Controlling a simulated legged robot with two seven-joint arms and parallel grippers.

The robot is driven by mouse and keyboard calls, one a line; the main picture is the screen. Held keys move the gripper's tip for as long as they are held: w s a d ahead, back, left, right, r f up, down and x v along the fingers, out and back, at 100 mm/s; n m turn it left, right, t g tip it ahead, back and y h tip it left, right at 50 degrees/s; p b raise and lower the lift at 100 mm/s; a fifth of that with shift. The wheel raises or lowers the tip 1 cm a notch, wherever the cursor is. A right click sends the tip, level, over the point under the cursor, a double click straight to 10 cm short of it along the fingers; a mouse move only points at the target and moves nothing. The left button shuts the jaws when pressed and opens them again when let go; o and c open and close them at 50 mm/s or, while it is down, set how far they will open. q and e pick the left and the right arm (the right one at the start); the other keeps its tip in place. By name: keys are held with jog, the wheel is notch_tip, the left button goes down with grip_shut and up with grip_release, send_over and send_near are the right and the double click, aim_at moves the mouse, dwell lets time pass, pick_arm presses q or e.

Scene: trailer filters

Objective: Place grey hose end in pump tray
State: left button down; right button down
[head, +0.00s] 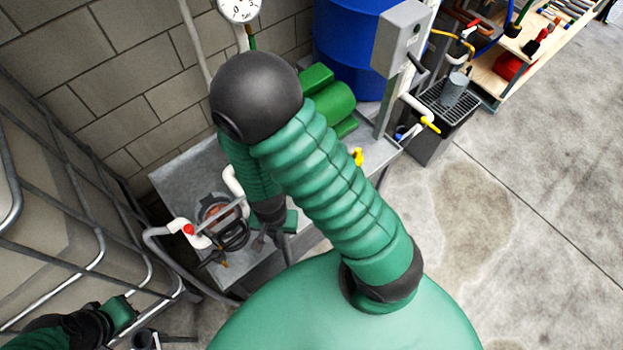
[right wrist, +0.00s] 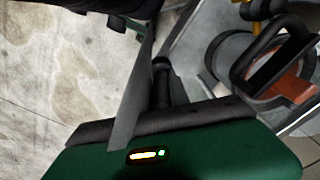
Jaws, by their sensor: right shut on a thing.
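A grey metal pump tray (head: 180,170) stands against the block wall in the head view, with a pump and pipework on it. My right gripper (head: 280,242) is over the tray's front part, partly behind my own forearm. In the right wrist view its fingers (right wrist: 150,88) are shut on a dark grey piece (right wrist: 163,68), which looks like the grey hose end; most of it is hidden.
A caged tank (head: 60,190) stands at the left. A black grated bin (head: 435,125) is to the right. The concrete floor at right is clear.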

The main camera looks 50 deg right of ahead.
jog(key=w+d+f+b, duration=0.1)
jog(key=w+d+f, duration=0.1)
jog(key=d, duration=0.5)
jog(key=w+d+f+b, duration=0.1)
jog(key=w+d+f, duration=0.2)
jog(key=d, duration=0.3)
jog(key=shift+w+d+f, duration=0.15)
jog(key=shift+w+d, duration=0.2)
jog(key=shift+w, duration=0.2)
jog(key=c, duration=1.3)
grip_release()
jog(key=shift+o, duration=0.3)
